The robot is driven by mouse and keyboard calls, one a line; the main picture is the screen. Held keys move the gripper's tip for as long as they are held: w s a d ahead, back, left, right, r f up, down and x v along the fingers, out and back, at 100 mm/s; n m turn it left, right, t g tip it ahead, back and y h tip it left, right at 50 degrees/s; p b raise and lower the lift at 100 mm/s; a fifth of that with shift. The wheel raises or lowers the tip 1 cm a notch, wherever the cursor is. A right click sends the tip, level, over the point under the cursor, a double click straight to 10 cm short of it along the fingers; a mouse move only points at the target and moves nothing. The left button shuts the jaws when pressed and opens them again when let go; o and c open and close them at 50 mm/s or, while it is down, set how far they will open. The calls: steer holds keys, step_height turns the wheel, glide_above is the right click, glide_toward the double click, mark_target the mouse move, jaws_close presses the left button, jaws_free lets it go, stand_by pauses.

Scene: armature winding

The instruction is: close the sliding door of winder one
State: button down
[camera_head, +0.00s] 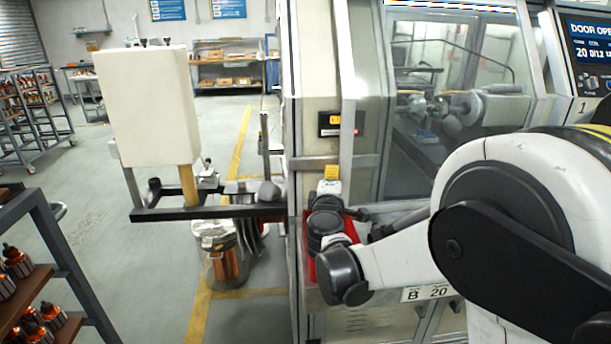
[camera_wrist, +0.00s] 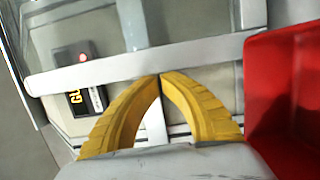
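Winder one, a pale machine with the number 1 beside its screen (camera_head: 585,50), fills the right of the head view. The screen reads "DOOR OPE", cut off by the picture edge. A clear panel (camera_head: 450,90) shows the winding parts behind it. A grey upright bar (camera_head: 347,95) and a level rail (camera_head: 318,163) stand at its left side; the rail (camera_wrist: 110,68) crosses the wrist view. My gripper (camera_head: 331,172) is at the rail, its yellow fingertips (camera_wrist: 160,77) together with nothing seen between them. Whether they touch the rail is unclear.
A red bin (camera_wrist: 285,85) is close to the right of my fingers in the wrist view. A black box with a red light (camera_wrist: 88,84) is left of them. A black-framed stand with a white block (camera_head: 150,105) is left of the winder.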

mark_target(378, 171)
steer(key=d, duration=0.8)
steer(key=w+d, duration=0.1)
steer(key=d, duration=0.3)
steer(key=shift+d, duration=0.3)
steer(key=shift+a, duration=0.1)
